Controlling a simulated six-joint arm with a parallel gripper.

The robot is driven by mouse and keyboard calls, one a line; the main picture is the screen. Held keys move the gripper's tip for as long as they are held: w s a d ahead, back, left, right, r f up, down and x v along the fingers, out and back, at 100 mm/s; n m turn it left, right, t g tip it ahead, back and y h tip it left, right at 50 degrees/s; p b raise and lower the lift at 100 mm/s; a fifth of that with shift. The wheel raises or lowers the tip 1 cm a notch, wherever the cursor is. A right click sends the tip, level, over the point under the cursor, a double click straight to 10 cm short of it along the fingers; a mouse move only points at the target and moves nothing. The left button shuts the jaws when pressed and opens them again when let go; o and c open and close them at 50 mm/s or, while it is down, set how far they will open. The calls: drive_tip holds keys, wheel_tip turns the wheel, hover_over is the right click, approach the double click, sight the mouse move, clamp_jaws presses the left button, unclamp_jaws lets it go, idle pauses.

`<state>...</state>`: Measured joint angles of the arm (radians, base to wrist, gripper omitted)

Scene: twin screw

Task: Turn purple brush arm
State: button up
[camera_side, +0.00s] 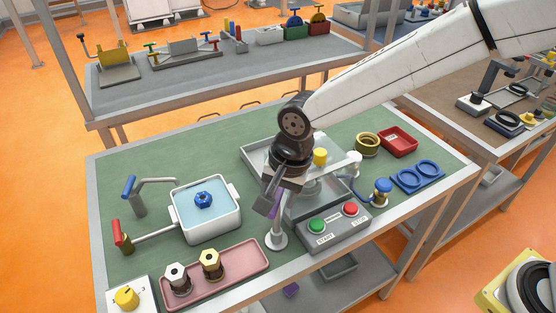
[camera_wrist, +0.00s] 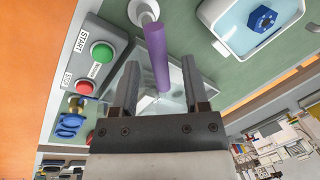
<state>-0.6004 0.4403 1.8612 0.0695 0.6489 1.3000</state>
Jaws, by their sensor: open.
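The purple brush arm (camera_wrist: 157,55) is a smooth purple bar reaching out from a pale round-based post. In the wrist view it lies between the two fingertips of my gripper (camera_wrist: 161,64), with space on both sides. In the side view my gripper (camera_side: 267,205) points down beside the post (camera_side: 277,235) and hides most of the purple brush arm (camera_side: 274,204). The fingers are open and hold nothing. I cannot tell how far the fingers reach past the bar in depth.
A grey box with a green START button (camera_side: 317,226) and a red STOP button (camera_side: 351,209) stands right of the post. A white water basin (camera_side: 207,233) with a blue nut is to the left. A pink tray (camera_side: 240,278) with two metal fittings lies in front. A clear-walled tray (camera_side: 258,150) stands behind.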

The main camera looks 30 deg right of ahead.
drive_tip(key=shift+c, duration=0.2)
clamp_jaws()
idle(1.1)
